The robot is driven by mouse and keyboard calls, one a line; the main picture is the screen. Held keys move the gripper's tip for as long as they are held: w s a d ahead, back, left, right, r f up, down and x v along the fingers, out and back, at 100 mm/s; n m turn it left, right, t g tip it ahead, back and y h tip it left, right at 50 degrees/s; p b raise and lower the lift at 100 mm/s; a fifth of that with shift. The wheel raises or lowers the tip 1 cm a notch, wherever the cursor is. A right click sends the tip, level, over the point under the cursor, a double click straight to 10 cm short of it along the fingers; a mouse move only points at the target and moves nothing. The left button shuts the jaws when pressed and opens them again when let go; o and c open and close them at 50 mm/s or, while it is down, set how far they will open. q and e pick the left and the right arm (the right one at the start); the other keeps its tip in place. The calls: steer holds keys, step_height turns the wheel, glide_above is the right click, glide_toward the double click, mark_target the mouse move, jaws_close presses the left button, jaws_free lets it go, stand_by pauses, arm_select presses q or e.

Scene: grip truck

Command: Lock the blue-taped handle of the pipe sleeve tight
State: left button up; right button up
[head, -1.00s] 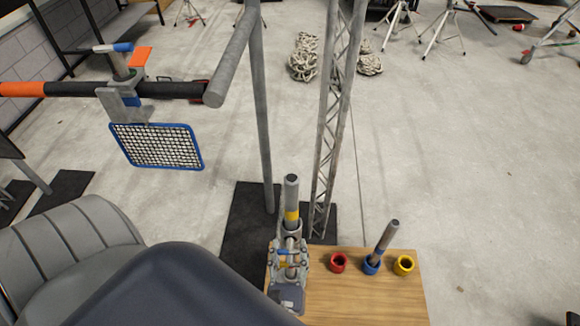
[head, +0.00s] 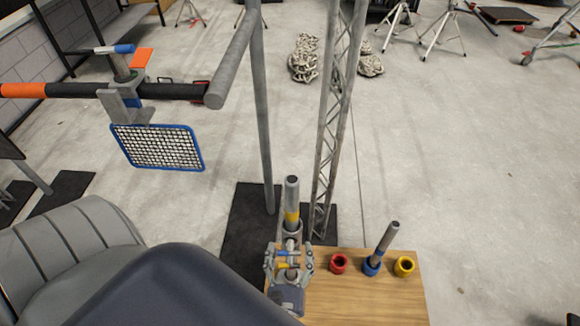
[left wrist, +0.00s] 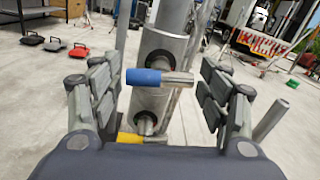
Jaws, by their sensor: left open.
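A grey pipe sleeve (left wrist: 166,45) stands upright in the left wrist view. Its blue-taped handle (left wrist: 144,78) sticks out sideways, with the blue end left and a bare metal end right. A yellow-taped handle (left wrist: 130,138) sits lower, partly hidden by my gripper body. My left gripper (head: 289,251) is open, with one finger on each side of the blue-taped handle; I see no contact. In the left wrist view the gripper (left wrist: 158,80) frames the handle. In the head view the sleeve (head: 292,228) shows just beyond the fingers, under a yellow-banded pipe (head: 291,195).
A wooden board (head: 345,299) holds a red cup (head: 338,263), a blue cup (head: 371,267) with a rod, and a yellow cup (head: 404,266). A lattice truss (head: 335,130) and a grey pole (head: 262,120) stand behind. Open floor lies to the right.

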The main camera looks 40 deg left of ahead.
arm_select(q)
steer(key=v, duration=1.2)
steer(key=shift+f, duration=0.2)
steer(key=s+a+f+n+g+h, duration=0.1)
steer(key=s+a+f+n+g, duration=0.15)
steer(key=f, duration=0.45)
steer(key=s+a+f+n+g, duration=0.1)
steer(key=s+a+f+g, duration=0.2)
steer(key=f, duration=0.4)
steer(key=s+a+f+n+g+h, duration=0.1)
steer(key=s+a+f+n+g, duration=0.2)
steer(key=f, duration=0.5)
steer(key=s+d+f+n+g+h, duration=0.1)
steer(key=s+f+n+g+h, duration=0.5)
steer(key=f+n, duration=0.7)
steer(key=shift+s+d+n+h, duration=0.15)
steer(key=shift+s+n+h, duration=0.8)
steer(key=shift+n, duration=2)
